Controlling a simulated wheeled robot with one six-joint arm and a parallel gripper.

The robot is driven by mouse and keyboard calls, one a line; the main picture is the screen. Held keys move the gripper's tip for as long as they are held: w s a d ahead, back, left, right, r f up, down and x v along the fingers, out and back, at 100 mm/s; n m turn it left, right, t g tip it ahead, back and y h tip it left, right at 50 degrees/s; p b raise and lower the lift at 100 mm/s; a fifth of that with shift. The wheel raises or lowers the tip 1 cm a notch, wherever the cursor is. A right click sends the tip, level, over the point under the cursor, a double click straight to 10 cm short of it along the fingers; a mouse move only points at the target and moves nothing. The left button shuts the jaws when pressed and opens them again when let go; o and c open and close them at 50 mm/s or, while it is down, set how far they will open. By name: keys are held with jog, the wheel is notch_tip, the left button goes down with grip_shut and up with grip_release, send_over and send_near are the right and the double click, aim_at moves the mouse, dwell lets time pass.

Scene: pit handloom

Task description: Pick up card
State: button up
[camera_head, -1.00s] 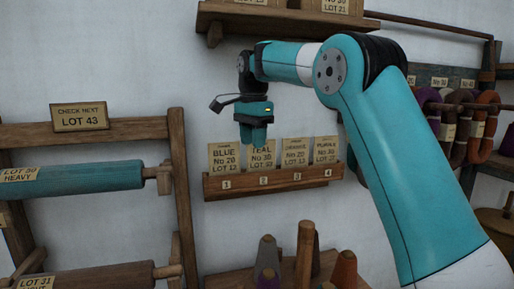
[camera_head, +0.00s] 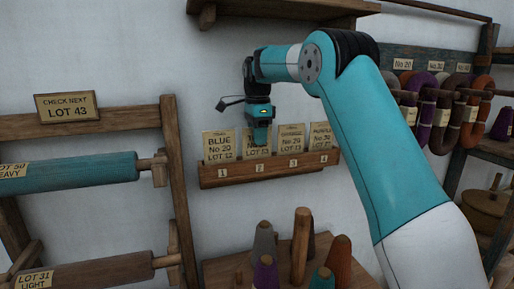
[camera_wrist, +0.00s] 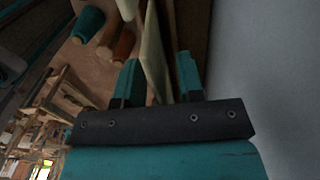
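Several cream cards stand in a row in a wooden rack on the wall. The card in slot 2 (camera_head: 256,152) has its upper part hidden by my gripper (camera_head: 260,136); it read TEAL No 30 LOT 13 in the earlier head view.
The wooden rack (camera_head: 228,178) has numbered slots, and neighbouring cards stand close by. Cones and a wooden peg (camera_head: 300,245) stand on a shelf below. A teal roller (camera_head: 70,174) is at left; yarn hanks (camera_head: 420,120) hang at right. Bare wall lies behind.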

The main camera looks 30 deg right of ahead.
jog(key=shift+f, duration=0.2)
grip_shut()
jog(key=shift+r, duration=0.1)
notch_tip(320, 180, up, 6)
jog(key=shift+r+b, duration=0.25)
jog(key=shift+b, duration=0.15)
jog(key=s+a+b, duration=0.2)
jog(key=s+b, duration=0.3)
jog(key=s, duration=0.3)
jog(key=s+a+b, duration=0.3)
jog(key=s+b, duration=0.2)
jog(key=s, duration=0.4)
jog(key=shift+s+r+b, duration=0.15)
jog(key=shift+s+b, duration=0.05)
jog(key=shift+b, duration=0.15)
